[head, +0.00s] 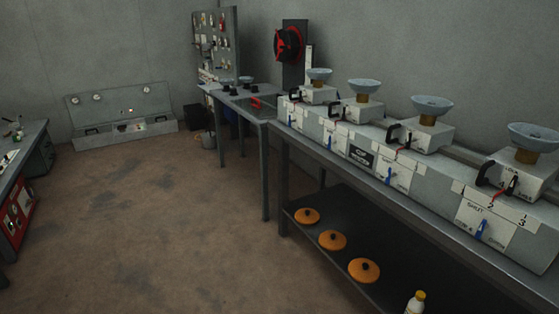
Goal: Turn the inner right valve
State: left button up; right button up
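A long grey panel (431,190) on the bench at the right carries a row of grey boxes, each with a bowl on a brown neck and a black handle. Small blue levers sit on its front face, one at the near end (481,229) beside a label that seems to read SHUT, and one left of it (388,175). Further levers are small and hard to make out. Red levers (498,194) lie near the black handles. I cannot tell which of these is the inner right valve. Neither of my grippers is in view.
The bench's lower shelf (318,243) holds several orange discs (332,240) and a yellow-capped bottle (415,302). A second table (239,104), a red reel (289,45) and a tool board (216,43) stand behind. A workbench (24,143) is at left. The brown floor (150,220) is clear.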

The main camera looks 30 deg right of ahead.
aim_at(389, 176)
jog(key=u, duration=0.2)
jog(key=i, duration=1.55)
jog(key=z, duration=1.35)
jog(key=i, duration=0.75)
jog(key=z, duration=0.8)
